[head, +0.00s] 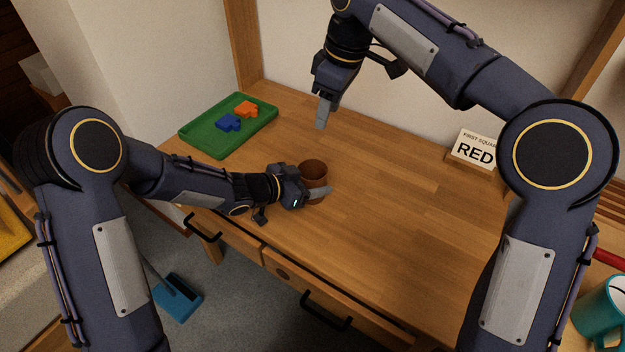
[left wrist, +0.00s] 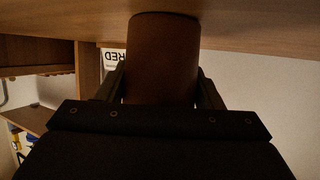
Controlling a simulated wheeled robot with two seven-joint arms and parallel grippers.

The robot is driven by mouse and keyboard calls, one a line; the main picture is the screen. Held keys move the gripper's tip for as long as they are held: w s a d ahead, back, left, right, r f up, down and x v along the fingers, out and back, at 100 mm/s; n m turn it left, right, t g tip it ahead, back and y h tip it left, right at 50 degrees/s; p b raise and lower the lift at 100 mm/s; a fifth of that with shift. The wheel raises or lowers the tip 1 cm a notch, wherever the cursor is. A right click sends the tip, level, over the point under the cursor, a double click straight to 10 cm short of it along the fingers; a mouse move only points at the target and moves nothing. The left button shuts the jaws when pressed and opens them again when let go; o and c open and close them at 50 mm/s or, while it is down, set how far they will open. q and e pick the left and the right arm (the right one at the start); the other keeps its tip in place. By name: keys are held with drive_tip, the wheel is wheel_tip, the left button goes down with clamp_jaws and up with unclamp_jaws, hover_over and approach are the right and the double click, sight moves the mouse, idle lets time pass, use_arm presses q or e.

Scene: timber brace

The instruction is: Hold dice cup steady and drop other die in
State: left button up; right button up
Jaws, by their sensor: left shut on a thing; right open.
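The brown dice cup (head: 313,171) stands upright on the wooden table, and its open mouth shows from above. My left gripper (head: 318,192) is shut on the cup from the left. In the left wrist view the cup (left wrist: 163,60) sits between the two fingers. The bottom of the cup's inside is not clear, so I cannot tell what is in it. My right gripper (head: 322,116) is open above the table, behind the cup and apart from it. I see nothing between its fingers. I cannot make out a die in either view.
A green tray (head: 206,149) at the back left holds an orange piece (head: 246,109) and a blue piece (head: 228,123). A sign reading RED (head: 474,150) stands at the back right. A teal mug (head: 600,318) is at the lower right. The tabletop right of the cup is clear.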

use_arm(q)
drive_tip(key=o, duration=1.1)
drive_tip(key=shift+a, duration=0.1)
drive_tip(key=v, duration=1.2)
